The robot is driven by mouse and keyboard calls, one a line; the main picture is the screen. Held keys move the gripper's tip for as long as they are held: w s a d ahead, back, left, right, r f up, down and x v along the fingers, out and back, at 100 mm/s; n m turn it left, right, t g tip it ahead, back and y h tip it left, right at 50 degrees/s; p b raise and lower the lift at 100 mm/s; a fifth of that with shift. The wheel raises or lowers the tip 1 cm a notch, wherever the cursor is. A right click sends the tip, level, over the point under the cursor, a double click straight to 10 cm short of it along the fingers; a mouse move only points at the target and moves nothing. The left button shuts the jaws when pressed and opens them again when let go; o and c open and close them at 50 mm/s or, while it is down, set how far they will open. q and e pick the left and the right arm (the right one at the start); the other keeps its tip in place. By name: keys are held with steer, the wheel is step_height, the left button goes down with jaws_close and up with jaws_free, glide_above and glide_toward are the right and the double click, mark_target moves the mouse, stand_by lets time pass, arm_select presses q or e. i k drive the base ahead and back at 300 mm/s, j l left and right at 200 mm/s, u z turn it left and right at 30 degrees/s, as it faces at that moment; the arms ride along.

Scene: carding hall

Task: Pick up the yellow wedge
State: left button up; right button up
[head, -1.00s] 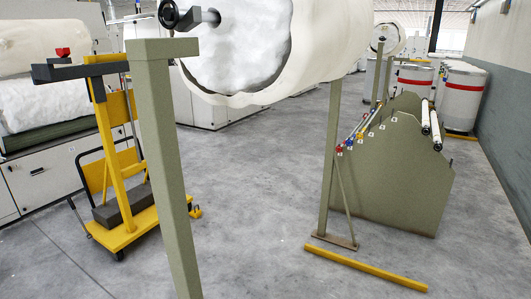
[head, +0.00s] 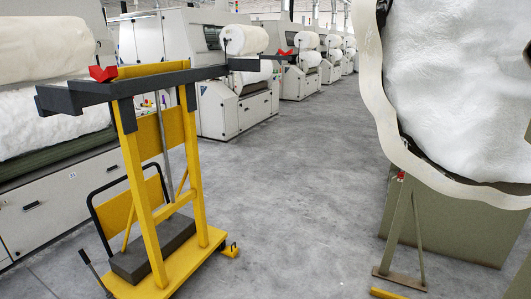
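A small yellow piece (head: 231,250) with a dark part lies on the floor at the right corner of the yellow trolley's base. It may be the yellow wedge, but it is too small to tell its shape clearly. It is beside or touching the trolley base; I cannot tell which. Neither of my grippers is in the head view.
The yellow trolley (head: 143,190) stands at left with a dark crossbar (head: 150,86) and a grey block (head: 152,250) on its base. A big white roll (head: 465,90) hangs at right near a green stand (head: 398,230). Grey floor (head: 300,200) between is clear. Machines line the back.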

mark_target(231, 251)
steer(key=i+j, duration=0.3)
steer(key=j, duration=0.15)
steer(key=i+j+u, duration=0.15)
steer(key=i+j, duration=0.2)
steer(key=i+l+u, duration=0.1)
steer(key=i+u, duration=0.15)
steer(key=i+l+u, duration=0.25)
steer(key=i, duration=0.15)
steer(key=i+l, duration=0.2)
steer(key=l, duration=0.15)
steer(key=i+l+u, duration=0.1)
steer(key=i+l, duration=0.35)
steer(key=l, duration=0.25)
steer(key=i+l+u, duration=0.15)
steer(key=i+l, duration=0.25)
steer(key=l, duration=0.35)
